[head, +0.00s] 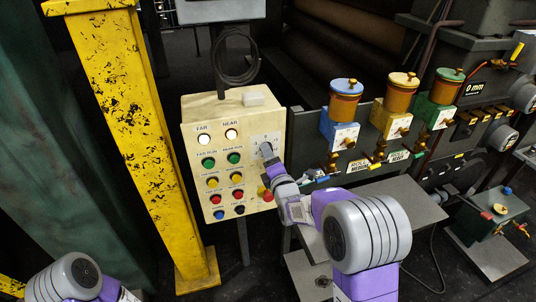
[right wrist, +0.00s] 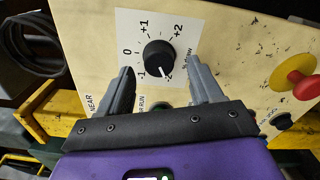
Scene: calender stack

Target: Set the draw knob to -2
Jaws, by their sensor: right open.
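The draw knob (right wrist: 159,54) is a round black dial on a white scale plate (right wrist: 128,22) marked from -1 through 0 and +1 to +2. Its white pointer is turned to the lower side of the dial, at the partly covered -2 mark. My right gripper (right wrist: 160,72) is open, with one grey finger on each side just below the knob and visible gaps between. In the head view my right gripper (head: 268,158) is at the right part of the cream control panel (head: 192,118) and hides most of the knob. My left gripper is out of view.
The panel carries lit white lamps (head: 231,134) and several coloured buttons. A red mushroom button on a yellow base (right wrist: 295,83) sits right of the knob in the wrist view.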

